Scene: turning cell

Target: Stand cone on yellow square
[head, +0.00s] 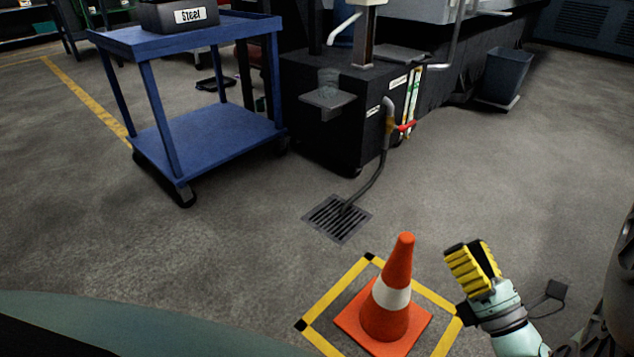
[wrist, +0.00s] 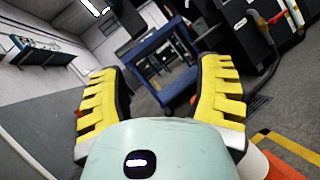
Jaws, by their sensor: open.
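An orange traffic cone (head: 400,262) with a white band stands upright on the floor in the head view. Its square base lies inside the yellow square (head: 337,287), which is marked on the floor with black corners. My gripper (head: 470,262) is just right of the cone, apart from it, with yellow ridged fingers. In the wrist view my gripper (wrist: 160,95) is open, with nothing between the fingers. A bit of the cone (wrist: 283,168) and the yellow tape (wrist: 290,147) show at the lower right there. The square's near corner is cut off in the head view.
A blue cart (head: 215,133) carrying a dark box labelled Steel (head: 180,15) stands at the upper left. A black machine (head: 340,120) has a hose running to a floor drain (head: 338,218). A grey bin (head: 503,75) is at the back right. The floor between is clear.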

